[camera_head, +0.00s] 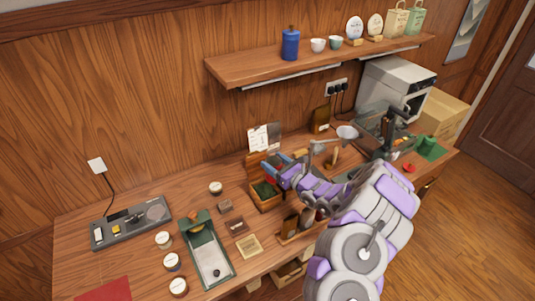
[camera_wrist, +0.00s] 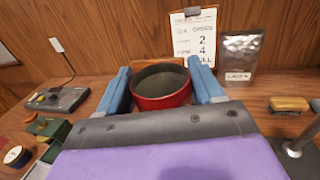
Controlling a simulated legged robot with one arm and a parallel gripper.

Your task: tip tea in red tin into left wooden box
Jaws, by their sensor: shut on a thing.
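My gripper (camera_head: 272,163) has blue fingers shut on the red tin (camera_wrist: 163,101), one finger on each side. In the wrist view the tin looks roughly upright, its open top showing a dark grey-green inside; I cannot tell how much tea is in it. In the head view the tin is mostly hidden by the fingers. A wooden box (camera_head: 268,206) with dark green stuff inside stands on the table just below and beside my gripper. Part of the box is hidden by my gripper.
A green tray (camera_head: 212,262), small round tins (camera_head: 172,262) and a grey scale (camera_head: 131,222) lie to the left. A wooden rack (camera_head: 289,239) stands in front. A card stand (camera_wrist: 195,37) and silver pouch (camera_wrist: 240,55) are behind. A shelf (camera_head: 245,68) hangs above.

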